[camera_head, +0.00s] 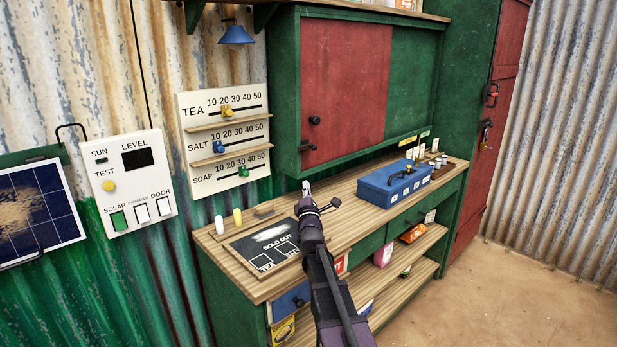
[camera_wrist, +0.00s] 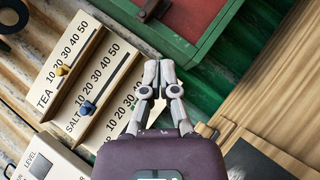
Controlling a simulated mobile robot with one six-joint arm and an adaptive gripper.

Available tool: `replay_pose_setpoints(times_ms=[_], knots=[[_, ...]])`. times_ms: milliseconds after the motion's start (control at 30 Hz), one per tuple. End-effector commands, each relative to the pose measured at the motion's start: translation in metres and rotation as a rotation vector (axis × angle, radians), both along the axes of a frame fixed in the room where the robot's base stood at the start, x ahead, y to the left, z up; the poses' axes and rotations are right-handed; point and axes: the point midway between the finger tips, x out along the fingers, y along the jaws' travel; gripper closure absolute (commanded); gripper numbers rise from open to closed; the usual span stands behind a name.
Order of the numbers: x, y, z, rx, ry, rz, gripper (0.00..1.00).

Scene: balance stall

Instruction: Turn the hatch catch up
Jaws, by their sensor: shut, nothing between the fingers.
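The hatch is a red panel (camera_head: 343,85) in a green wall cabinet (camera_head: 412,80). A small dark fitting, apparently the hatch catch (camera_head: 307,146), sits at the panel's lower left, below a round black knob (camera_head: 314,120). Which way the catch points is too small to tell. My gripper (camera_head: 306,187) is shut and empty, below the cabinet's lower left corner and above the counter, apart from the catch. In the wrist view my gripper (camera_wrist: 158,65) has its fingertips together just short of the green frame (camera_wrist: 160,35). A dark fitting (camera_wrist: 147,9) shows at the top there.
A price board (camera_head: 225,140) with sliders hangs left of the cabinet. The wooden counter (camera_head: 345,208) below holds a sold-out slate (camera_head: 262,245), two small cylinders and a blue box (camera_head: 395,187). A switch panel (camera_head: 125,185) is further left.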

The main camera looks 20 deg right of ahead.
Motion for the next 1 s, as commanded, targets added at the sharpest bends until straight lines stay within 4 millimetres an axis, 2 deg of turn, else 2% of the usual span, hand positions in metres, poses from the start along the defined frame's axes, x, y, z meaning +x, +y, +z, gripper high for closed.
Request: replay_pose_setpoints(times_ms=[267, 700, 1000], knots=[[0.027, -0.008, 0.015, 0.0, 0.0, 0.0, 1.0], [0.085, -0.026, 0.045, 0.0, 0.001, 0.001, 1.0], [0.09, -0.048, 0.063, 0.0, 0.001, 0.001, 1.0]])
